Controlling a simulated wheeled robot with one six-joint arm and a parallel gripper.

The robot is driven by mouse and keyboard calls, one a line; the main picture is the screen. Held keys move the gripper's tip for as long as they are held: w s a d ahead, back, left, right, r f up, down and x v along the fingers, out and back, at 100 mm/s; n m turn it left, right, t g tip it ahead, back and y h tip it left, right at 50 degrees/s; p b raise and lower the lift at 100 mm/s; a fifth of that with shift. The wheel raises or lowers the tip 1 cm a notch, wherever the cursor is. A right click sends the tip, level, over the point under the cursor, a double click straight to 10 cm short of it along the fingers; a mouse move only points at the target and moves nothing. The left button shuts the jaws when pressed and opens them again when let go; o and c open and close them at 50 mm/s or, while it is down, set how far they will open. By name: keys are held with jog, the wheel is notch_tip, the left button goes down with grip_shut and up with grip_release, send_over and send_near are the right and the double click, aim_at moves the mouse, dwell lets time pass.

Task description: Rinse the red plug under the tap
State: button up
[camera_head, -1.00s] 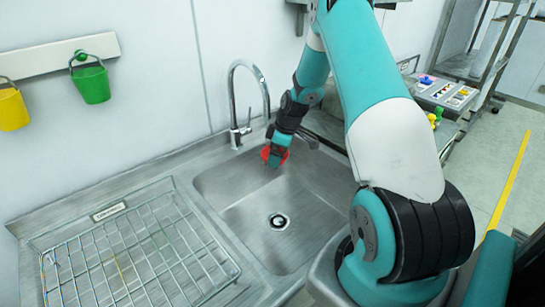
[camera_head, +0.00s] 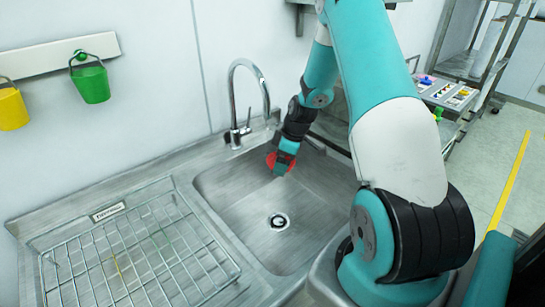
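The red plug (camera_head: 271,161) shows as a red round patch at the end of my gripper (camera_head: 281,168), over the back of the steel sink basin (camera_head: 240,206). My gripper seems to hold the plug, but its fingers are too small and hidden to tell how they are set. The chrome tap (camera_head: 234,100) stands behind the basin, its curved spout ending a little above and left of the plug. No water can be made out at the spout.
A wire rack (camera_head: 135,262) lies on the drainboard to the left. Green (camera_head: 91,84) and yellow (camera_head: 12,108) buckets hang on the wall. A tray of small coloured items (camera_head: 447,93) stands at the right. The basin floor around the drain (camera_head: 278,221) is clear.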

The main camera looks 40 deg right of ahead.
aim_at(291, 166)
jog(key=shift+s+a, duration=0.1)
jog(key=shift+s, duration=1.95)
jog(key=shift+s+a+r+p, duration=0.1)
jog(key=shift+s+r+p, duration=0.5)
jog(key=shift+s+r, duration=0.55)
jog(key=shift+s+r+p, duration=0.55)
jog(key=shift+s+r, duration=0.3)
jog(key=shift+s, duration=0.5)
